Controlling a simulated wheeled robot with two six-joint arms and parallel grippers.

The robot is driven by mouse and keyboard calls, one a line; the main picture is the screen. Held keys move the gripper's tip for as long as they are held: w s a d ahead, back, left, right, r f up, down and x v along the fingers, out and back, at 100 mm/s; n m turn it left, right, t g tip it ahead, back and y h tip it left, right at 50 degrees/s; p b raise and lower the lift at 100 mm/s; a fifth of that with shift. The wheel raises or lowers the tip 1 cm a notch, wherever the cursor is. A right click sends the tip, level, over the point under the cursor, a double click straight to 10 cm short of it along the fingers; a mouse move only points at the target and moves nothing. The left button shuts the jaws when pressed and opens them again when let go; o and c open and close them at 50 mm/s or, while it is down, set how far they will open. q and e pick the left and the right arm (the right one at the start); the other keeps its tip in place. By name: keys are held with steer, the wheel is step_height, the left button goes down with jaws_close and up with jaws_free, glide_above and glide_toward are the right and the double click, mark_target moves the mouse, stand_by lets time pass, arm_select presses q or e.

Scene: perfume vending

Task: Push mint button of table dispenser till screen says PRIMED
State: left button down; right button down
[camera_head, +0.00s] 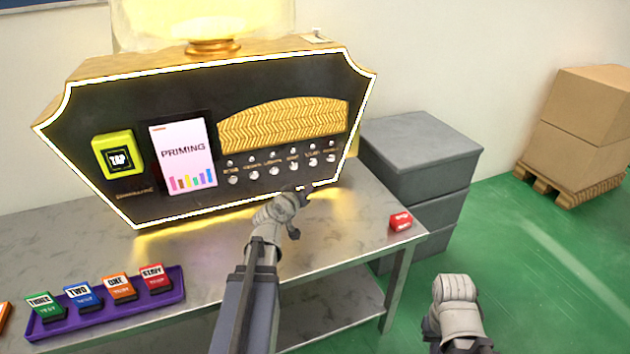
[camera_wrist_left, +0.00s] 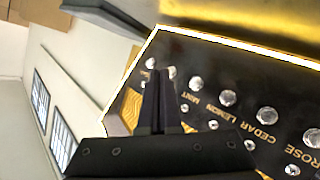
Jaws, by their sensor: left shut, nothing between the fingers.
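The black table dispenser (camera_head: 100,190) has a glowing white outline, and its screen (camera_head: 183,155) reads PRIMING. Several round silver buttons sit in a row under small lights and labels. The mint button (camera_head: 293,167) is fourth from the left; it also shows in the left wrist view (camera_wrist_left: 196,82). My left gripper (camera_head: 300,190) is shut and empty in front of the panel, just below the mint button. In the left wrist view its closed fingers (camera_wrist_left: 158,74) overlap the row beyond mint. I cannot tell whether they touch the panel. My right gripper's fingers are not visible.
A yellow TAP pad (camera_head: 119,156) is left of the screen. A purple tray (camera_head: 178,293) with several coloured cards lies front left on the metal table (camera_head: 345,240). A red block (camera_head: 400,221) lies near the right edge. Grey bins (camera_head: 420,150) stand behind; green floor is open at right.

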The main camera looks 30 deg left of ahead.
arm_select(q)
steer(key=shift+a, duration=0.15)
steer(key=shift+w+a, duration=0.1)
steer(key=shift+w, duration=0.1)
glide_toward(300, 166)
steer(key=shift+w+d+f, duration=0.15)
steer(key=shift+w+f, duration=0.15)
steer(key=shift+w, duration=0.35)
steer(key=shift+w+d+f, duration=0.2)
steer(key=shift+w+f, duration=0.1)
steer(key=shift+w, duration=0.3)
steer(key=shift+w+d+f, duration=0.15)
steer(key=shift+w+f, duration=0.15)
steer(key=shift+w, duration=0.35)
stand_by(0.9)
steer(key=shift+w+a, duration=0.25)
steer(key=shift+a, duration=0.05)
steer(key=shift+w+a, duration=0.3)
steer(key=shift+a, duration=0.05)
stand_by(0.8)
steer(key=shift+s+d, duration=0.55)
steer(key=shift+d, duration=0.15)
stand_by(0.3)
